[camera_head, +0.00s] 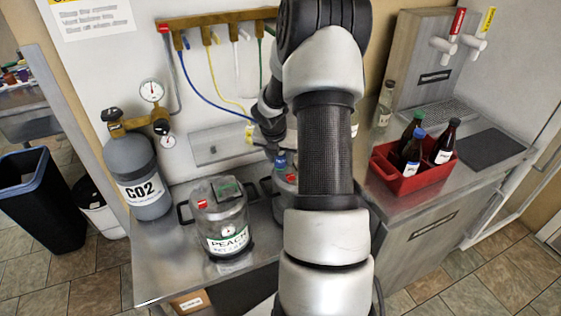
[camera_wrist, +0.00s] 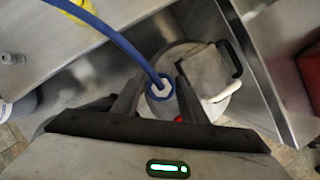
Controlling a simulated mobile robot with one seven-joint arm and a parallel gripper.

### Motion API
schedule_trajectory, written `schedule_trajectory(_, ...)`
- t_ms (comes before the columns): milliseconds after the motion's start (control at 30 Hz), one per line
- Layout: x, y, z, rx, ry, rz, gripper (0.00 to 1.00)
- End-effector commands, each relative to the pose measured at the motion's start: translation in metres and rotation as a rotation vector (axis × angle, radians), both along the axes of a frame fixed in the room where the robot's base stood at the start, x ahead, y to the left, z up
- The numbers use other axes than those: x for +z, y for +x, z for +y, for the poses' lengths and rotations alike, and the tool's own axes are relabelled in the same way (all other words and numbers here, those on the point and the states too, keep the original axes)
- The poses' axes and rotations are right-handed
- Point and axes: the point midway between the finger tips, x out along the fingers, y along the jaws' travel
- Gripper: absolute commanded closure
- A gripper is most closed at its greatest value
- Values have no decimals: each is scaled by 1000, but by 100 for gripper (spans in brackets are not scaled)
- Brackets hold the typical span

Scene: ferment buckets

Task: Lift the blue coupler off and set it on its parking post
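The blue coupler (camera_head: 281,162) sits on top of a metal keg (camera_head: 286,185) behind my arm in the head view. In the wrist view the blue coupler (camera_wrist: 160,88) is a blue ring with a pale centre and a blue hose running up and left. My gripper (camera_head: 272,143) is above it, pointing down. In the wrist view the two dark fingers of my gripper (camera_wrist: 160,92) stand either side of the coupler, apart; contact is not clear. I cannot pick out the parking post with certainty; a small grey knob (camera_wrist: 12,58) shows at the left.
A keg marked PEACH (camera_head: 222,220) stands left of the coupler's keg. A CO2 cylinder (camera_head: 138,175) with gauges is further left. A red crate (camera_head: 414,185) of bottles is at right. Hoses hang from the wall rail (camera_head: 215,18), and a yellow coupler (camera_head: 250,135) is behind my gripper.

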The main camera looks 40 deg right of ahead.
Motion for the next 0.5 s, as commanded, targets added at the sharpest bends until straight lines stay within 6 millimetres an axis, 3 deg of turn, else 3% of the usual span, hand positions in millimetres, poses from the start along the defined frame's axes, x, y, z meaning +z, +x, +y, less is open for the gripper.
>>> schedule_trajectory(200, 0, 0, 0, 0, 0, 0, 63)
schedule_trajectory(367, 0, 0, 0, 0, 0, 0, 90)
schedule_trajectory(500, 0, 0, 0, 0, 0, 0, 93)
